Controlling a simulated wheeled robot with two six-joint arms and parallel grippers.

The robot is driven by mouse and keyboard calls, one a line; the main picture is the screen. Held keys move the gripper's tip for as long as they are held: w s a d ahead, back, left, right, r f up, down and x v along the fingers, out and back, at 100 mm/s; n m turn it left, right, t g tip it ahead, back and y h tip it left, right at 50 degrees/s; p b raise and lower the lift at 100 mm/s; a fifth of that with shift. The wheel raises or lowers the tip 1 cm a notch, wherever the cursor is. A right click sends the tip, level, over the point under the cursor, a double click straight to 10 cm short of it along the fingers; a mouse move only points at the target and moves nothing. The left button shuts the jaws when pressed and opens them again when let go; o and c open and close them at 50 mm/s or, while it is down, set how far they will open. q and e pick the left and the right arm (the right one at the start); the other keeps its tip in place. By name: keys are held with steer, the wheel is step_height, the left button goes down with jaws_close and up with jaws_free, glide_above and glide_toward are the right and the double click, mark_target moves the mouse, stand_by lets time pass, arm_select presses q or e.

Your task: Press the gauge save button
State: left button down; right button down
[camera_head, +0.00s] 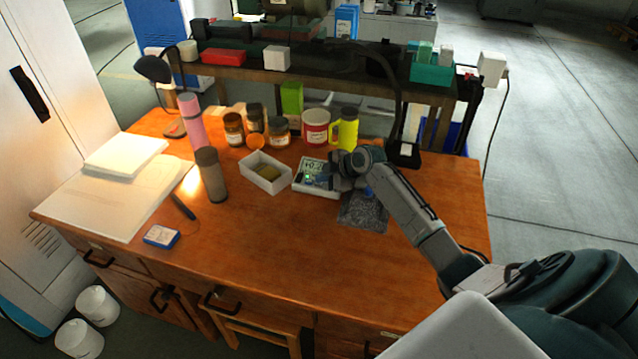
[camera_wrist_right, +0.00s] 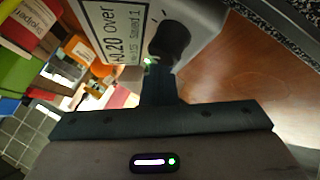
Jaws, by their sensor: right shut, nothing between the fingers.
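The gauge (camera_head: 308,178) is a small pale box with a lit display, on the desk right of a white tray. In the right wrist view the gauge display (camera_wrist_right: 103,32) reads "+0.20 Over", with smaller text that looks like "Saved 1". A black round part (camera_wrist_right: 170,38) is on its face. My right gripper (camera_head: 332,182) is shut and empty, at the gauge's right side. In the wrist view its fingertips (camera_wrist_right: 155,70) are at the gauge face, beside a small green-white glow; I cannot tell whether they touch. The save button is not clearly seen. My left gripper is not in view.
A white tray (camera_head: 265,174) stands left of the gauge and a dark grey mat (camera_head: 362,212) lies right of it. Jars, a red-and-white tin (camera_head: 316,128) and a yellow bottle (camera_head: 348,130) stand behind. A brown cylinder (camera_head: 211,174) is farther left.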

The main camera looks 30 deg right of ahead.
steer(key=shift+r+p, duration=0.5)
steer(key=shift+r, duration=0.3)
steer(key=shift+r+p, duration=1.8)
steer(key=shift+r, duration=0.75)
steer(key=shift+f, duration=0.1)
